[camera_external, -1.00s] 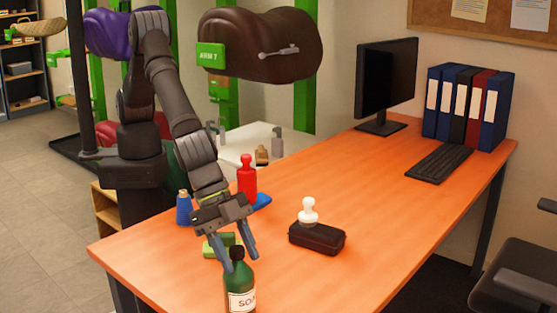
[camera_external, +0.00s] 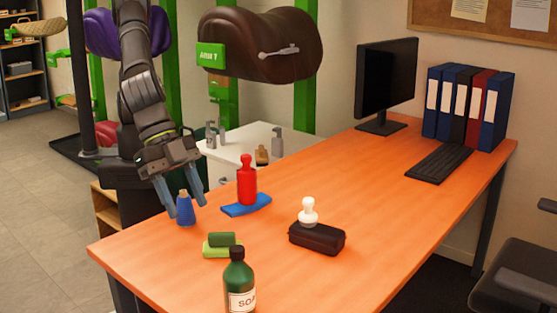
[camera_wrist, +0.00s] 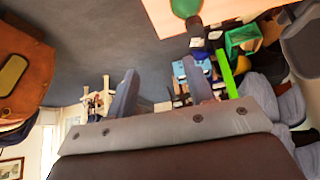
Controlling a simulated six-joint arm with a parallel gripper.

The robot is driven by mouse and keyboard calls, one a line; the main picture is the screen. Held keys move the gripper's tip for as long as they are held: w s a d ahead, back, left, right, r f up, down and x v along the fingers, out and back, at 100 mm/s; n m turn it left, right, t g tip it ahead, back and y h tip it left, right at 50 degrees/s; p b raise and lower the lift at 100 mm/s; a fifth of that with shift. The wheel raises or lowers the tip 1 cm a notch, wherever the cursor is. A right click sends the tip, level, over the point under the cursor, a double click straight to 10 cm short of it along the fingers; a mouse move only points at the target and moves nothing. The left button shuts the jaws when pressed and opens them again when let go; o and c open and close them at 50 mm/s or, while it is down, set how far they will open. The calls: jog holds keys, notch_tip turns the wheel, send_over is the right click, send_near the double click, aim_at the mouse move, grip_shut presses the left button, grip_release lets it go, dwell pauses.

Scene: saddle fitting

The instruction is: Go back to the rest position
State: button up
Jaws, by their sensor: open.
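My gripper (camera_external: 186,198) is open and empty at the left end of the orange desk, fingers pointing down.
On the desk (camera_external: 370,190) are a red bottle (camera_external: 246,185) on a blue pad (camera_external: 233,211), green blocks (camera_external: 222,248), a green soap bottle (camera_external: 239,284) and a white-handled stamp (camera_external: 308,212) on a dark case (camera_external: 317,239). A saddle (camera_external: 262,45) hangs behind.

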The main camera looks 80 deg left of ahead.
jog(key=w+a, duration=0.2)
jog(key=w, duration=1)
jog(key=w+a, duration=0.3)
jog(key=w, duration=0.9)
jog(key=shift+a+f+n, duration=0.15)
jog(key=shift+a+n, duration=0.15)
jog(key=shift+n, duration=0.1)
jog(key=s+d, duration=0.2)
jog(key=s, duration=0.8)
jog(key=s+d, duration=0.3)
jog(key=s, duration=0.7)
jog(key=shift+d+m, duration=0.15)
jog(key=shift+m, duration=0.15)
jog(key=shift+s, duration=0.1)
